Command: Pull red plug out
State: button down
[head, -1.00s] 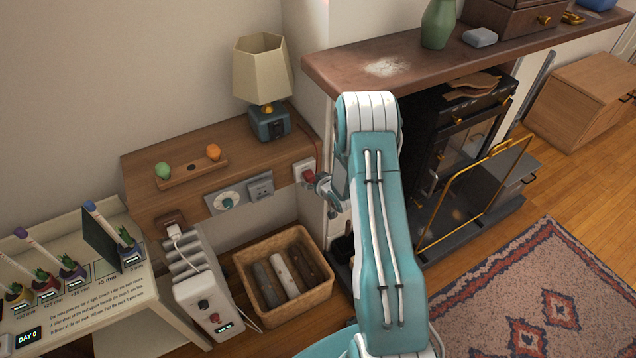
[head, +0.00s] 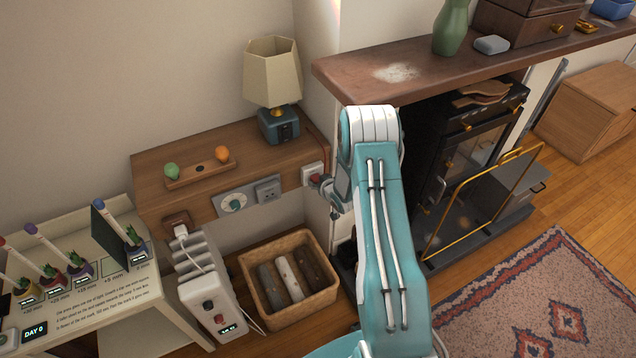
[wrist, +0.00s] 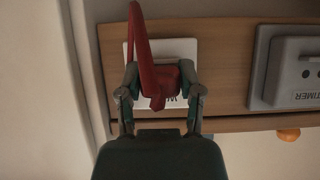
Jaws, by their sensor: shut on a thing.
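The red plug (wrist: 160,82) shows in the wrist view between the two fingers of my gripper (wrist: 160,98), which is shut on it. A red strap or cord rises from it at the top left. Behind it is a white socket plate (wrist: 182,50) with partly covered lettering. I cannot tell whether the plug is fully seated in the plate or apart from it. In the head view the red plug (head: 315,181) is a small patch at the white plate (head: 312,171) on the shelf's right end, with my gripper (head: 325,186) at it, partly hidden by my arm.
A grey timer socket (wrist: 295,70) sits beside the plate. A lamp (head: 275,90) stands on the wooden shelf (head: 190,150). A log basket (head: 290,315) and white heater (head: 212,300) stand below. The fireplace mantel (head: 420,70) is to the right.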

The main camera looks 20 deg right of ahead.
jog(key=shift+s, duration=0.15)
jog(key=shift+s+d, duration=0.1)
jog(key=shift+s, duration=2.25)
